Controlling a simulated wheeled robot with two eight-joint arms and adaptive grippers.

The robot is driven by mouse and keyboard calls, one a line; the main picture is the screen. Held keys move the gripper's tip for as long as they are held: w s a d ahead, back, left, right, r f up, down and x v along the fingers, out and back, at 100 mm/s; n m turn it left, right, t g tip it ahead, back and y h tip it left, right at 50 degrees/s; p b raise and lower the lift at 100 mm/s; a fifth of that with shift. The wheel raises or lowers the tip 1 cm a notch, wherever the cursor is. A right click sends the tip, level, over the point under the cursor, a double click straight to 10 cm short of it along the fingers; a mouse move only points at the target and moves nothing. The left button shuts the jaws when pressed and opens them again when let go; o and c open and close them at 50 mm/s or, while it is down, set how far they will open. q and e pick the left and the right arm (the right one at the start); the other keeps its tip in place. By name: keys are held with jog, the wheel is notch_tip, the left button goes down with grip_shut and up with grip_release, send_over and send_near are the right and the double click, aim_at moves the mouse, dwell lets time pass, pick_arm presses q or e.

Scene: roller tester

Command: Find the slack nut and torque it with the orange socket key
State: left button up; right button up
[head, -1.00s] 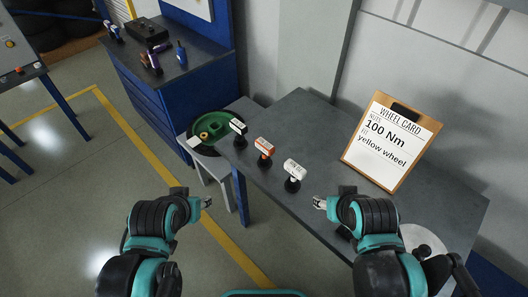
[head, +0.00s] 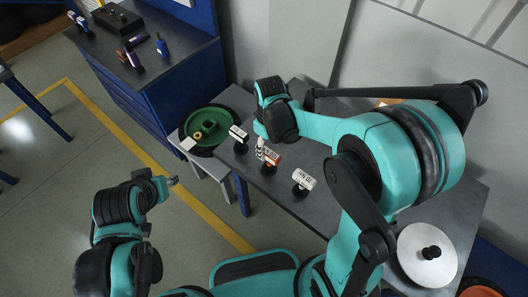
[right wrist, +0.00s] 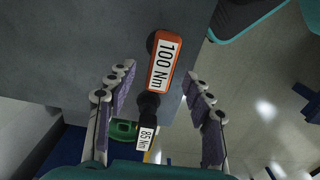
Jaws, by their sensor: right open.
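The orange socket key (head: 273,157) stands on the grey bench between a black key (head: 239,133) and a white key (head: 304,179). In the right wrist view the orange key (right wrist: 165,62) reads 100 Nm, and the black key (right wrist: 148,112) reads 85 Nm. My right gripper (head: 262,148) is open above the orange key. In the wrist view its fingers (right wrist: 160,76) lie on either side of the orange key's near end, apart from it. My left gripper (head: 173,181) hangs left of the bench; its jaw state is unclear. No slack nut is identifiable.
A green round tray (head: 208,118) with a small yellow piece sits on a low stand left of the bench. A pale disc with a black knob (head: 430,252) lies at right. A blue cabinet (head: 170,90) stands behind. My right arm hides most of the wheel card.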

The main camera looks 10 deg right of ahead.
aim_at(270, 159)
notch_tip(270, 159, down, 2)
jog(key=shift+s+f+b, duration=0.1)
jog(key=shift+s+b, duration=0.05)
jog(key=shift+b, duration=0.2)
jog(key=f+b, duration=0.1)
jog(key=f, duration=0.1)
jog(key=f+b, duration=0.1)
jog(key=f, duration=0.2)
jog(key=shift+s+d, duration=0.15)
jog(key=shift+s, duration=0.05)
jog(key=shift+r, duration=0.1)
grip_shut()
